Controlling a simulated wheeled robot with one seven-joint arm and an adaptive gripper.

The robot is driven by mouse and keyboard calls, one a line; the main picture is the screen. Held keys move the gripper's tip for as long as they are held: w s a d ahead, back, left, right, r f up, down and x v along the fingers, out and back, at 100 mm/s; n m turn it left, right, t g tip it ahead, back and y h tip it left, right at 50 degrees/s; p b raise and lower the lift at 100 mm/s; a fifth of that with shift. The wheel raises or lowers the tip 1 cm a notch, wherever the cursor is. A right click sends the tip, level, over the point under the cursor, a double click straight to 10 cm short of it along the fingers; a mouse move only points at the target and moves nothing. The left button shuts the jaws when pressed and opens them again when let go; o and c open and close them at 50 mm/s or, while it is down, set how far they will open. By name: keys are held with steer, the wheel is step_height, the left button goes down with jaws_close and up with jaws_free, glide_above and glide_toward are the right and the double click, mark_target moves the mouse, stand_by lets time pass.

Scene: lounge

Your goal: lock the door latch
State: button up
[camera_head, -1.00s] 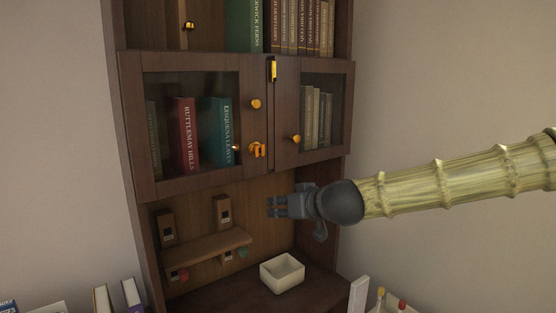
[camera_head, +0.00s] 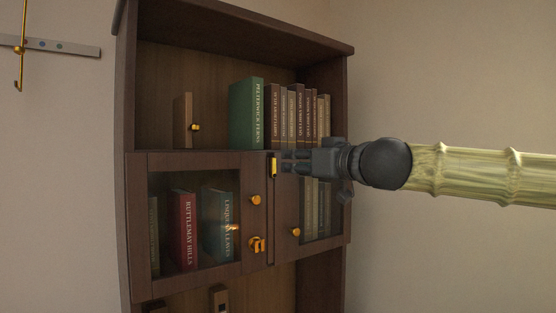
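The cabinet has a left glass door (camera_head: 141,225) and a right glass door (camera_head: 287,245), side by side. A narrow brass latch (camera_head: 274,168) sits upright at the top, where the doors meet. A second brass fitting (camera_head: 257,244) is lower on the left door's right stile. Each door has a round brass knob, one on the left door (camera_head: 256,200) and one on the right (camera_head: 295,231). My gripper (camera_head: 286,162) points left, with its dark fingertips just right of the upper latch in the picture. Contact cannot be told, and the finger gap is unclear. My gripper covers the right door's upper part.
An open shelf above the doors holds a green book (camera_head: 246,113), several other books (camera_head: 297,115) and a small wooden block with a brass knob (camera_head: 183,121). A wall rack with a hook (camera_head: 60,46) hangs at the far left. The wall right of the cabinet is bare.

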mark_target(275, 160)
steer(key=shift+p+x, duration=0.95)
steer(key=shift+x, duration=3.05)
jaws_close()
